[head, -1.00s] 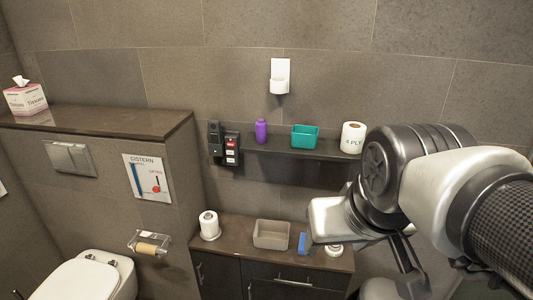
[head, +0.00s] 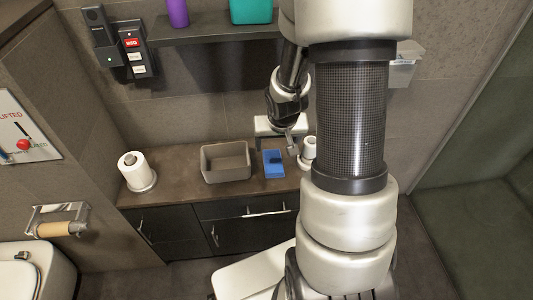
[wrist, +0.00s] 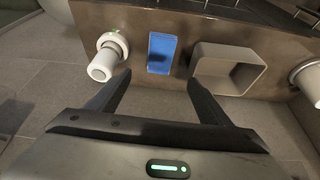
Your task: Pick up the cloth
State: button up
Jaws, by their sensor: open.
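The cloth (head: 274,163) is a blue rectangular piece lying on the brown vanity counter (head: 185,180), between the grey-tan box and a white item at the right. In the wrist view the cloth (wrist: 161,53) shows between and beyond my two fingers. My gripper (wrist: 159,78) is open, with nothing between its fingers. In the head view my gripper (head: 290,143) is just above and behind the cloth, partly hidden by my arm. I cannot tell from these frames whether a finger touches the cloth.
An open grey-tan box (head: 226,162) stands just left of the cloth. A toilet roll on a holder (head: 134,172) is farther left. A white cylindrical item (head: 309,150) stands close on the right. A dark shelf (head: 212,37) with a purple bottle (head: 178,12) and teal bin (head: 251,10) hangs above.

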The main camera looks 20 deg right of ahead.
aim_at(274, 160)
jog(key=b+x, duration=0.4)
jog(key=x, duration=1)
jog(key=shift+f, duration=0.4)
jog(key=shift+c, duration=0.2)
jog(key=c, duration=1.1)
